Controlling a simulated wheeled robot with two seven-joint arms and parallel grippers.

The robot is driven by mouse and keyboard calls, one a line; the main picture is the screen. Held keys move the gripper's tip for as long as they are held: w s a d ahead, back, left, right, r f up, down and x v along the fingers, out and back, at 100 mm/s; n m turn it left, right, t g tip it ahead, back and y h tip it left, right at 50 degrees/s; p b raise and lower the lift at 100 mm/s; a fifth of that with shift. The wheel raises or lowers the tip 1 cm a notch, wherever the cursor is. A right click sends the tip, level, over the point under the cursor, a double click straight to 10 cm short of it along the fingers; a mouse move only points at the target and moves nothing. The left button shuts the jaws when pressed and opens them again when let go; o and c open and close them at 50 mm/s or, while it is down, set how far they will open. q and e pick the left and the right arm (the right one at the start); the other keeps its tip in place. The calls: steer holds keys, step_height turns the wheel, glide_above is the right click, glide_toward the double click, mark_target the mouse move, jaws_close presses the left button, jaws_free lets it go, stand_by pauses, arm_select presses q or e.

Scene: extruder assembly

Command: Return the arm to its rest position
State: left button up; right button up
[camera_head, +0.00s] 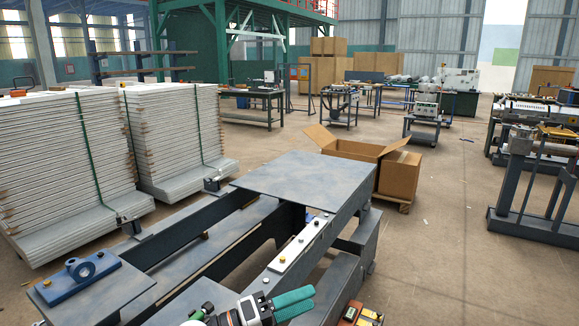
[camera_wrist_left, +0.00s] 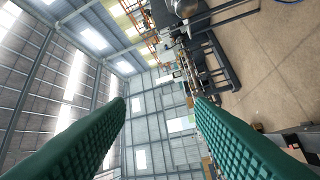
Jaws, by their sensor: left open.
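My left gripper (camera_head: 308,299) is at the bottom centre of the head view, with green ribbed fingers pointing right. It is in front of the grey steel frame, and nothing shows in its grasp. In the left wrist view the two green fingers (camera_wrist_left: 160,106) stand wide apart with only distant hall wall and roof between them. The wrist camera looks out across the hall, tilted sideways. My right gripper is not in either view.
A grey steel frame (camera_head: 300,181) with a flat top fills the middle foreground. A blue bracket (camera_head: 88,267) sits on its left plate. Stacked white panels (camera_head: 60,165) stand at left. An open cardboard box (camera_head: 398,174) stands behind the frame.

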arm_select(q)
steer(key=w+a+f+n+t+y, duration=0.1)
steer(key=a+n+t+y, duration=1.1)
steer(key=n, duration=0.8)
steer(key=s+a+f+n+g+y, duration=0.3)
steer(key=s+a+f+n+y, duration=0.15)
steer(key=f, duration=0.25)
steer(key=s+a+f+n+g+y, duration=0.3)
steer(key=s+a+f+n, duration=0.15)
steer(key=f+n, duration=0.2)
steer(key=s+f+n+g, duration=0.1)
steer(key=s+f+g, duration=0.2)
steer(key=s, duration=0.3)
steer(key=s+a+f+n+g+h, duration=0.1)
steer(key=s+f+g, duration=0.2)
steer(key=s, duration=0.3)
steer(key=s+f+n+g, duration=0.1)
steer(key=s+f+g, duration=0.2)
steer(key=s, duration=0.3)
step_height(320, 180, down, 24)
steer(key=s+g, duration=0.2)
steer(key=s+a+f+g+p, duration=0.1)
steer(key=s+a+f, duration=0.2)
steer(key=s+f, duration=1.3)
steer(key=shift+s+f+m, duration=0.15)
steer(key=shift+f+m, duration=0.15)
steer(key=shift+f, duration=0.15)
steer(key=shift+c, duration=0.3)
